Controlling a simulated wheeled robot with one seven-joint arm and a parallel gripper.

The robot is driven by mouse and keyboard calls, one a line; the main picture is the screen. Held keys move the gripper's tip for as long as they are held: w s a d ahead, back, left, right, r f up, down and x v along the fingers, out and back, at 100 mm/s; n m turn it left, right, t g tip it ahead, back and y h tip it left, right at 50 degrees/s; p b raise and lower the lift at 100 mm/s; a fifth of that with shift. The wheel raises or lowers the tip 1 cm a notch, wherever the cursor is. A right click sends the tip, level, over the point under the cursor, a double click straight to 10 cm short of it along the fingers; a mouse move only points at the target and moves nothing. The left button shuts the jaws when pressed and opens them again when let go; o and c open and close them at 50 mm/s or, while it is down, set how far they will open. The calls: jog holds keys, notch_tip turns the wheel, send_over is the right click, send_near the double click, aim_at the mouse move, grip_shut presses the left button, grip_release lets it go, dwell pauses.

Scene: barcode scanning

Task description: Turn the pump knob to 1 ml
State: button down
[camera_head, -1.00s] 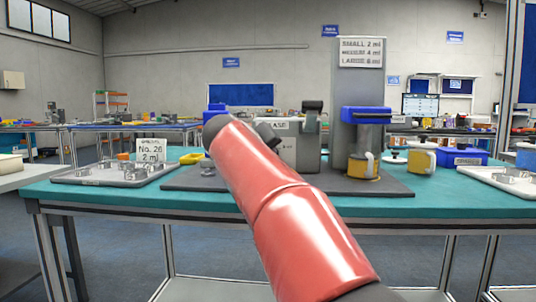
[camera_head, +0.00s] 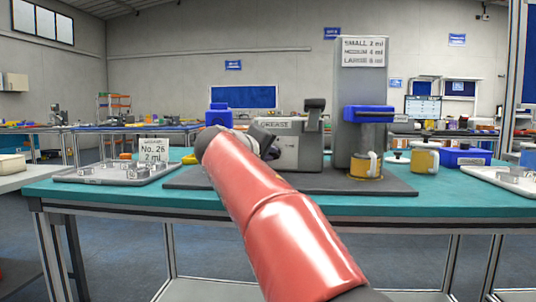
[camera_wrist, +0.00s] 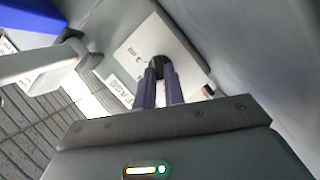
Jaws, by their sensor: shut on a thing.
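The pump is a grey machine marked GREASE (camera_head: 300,150) on a dark mat on the teal table. In the wrist view its dial plate (camera_wrist: 140,52) is a pale square with small marks, and a round black knob (camera_wrist: 157,66) sits on it. My gripper (camera_wrist: 162,75) has its two fingers closed around this knob. The scale marks are too small and too blurred to read, and the fingers hide part of the knob.
A card reading No. 26, 2 ml (camera_head: 153,150) stands at a tray (camera_head: 100,178) on the left. A sign (camera_head: 363,50) lists small 2, medium 4 and large 6 ml.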

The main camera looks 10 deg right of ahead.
jog(key=c, duration=1.5)
grip_release()
jog(key=v, duration=0.8)
jog(key=shift+b, duration=0.4)
jog(key=shift+d, duration=0.1)
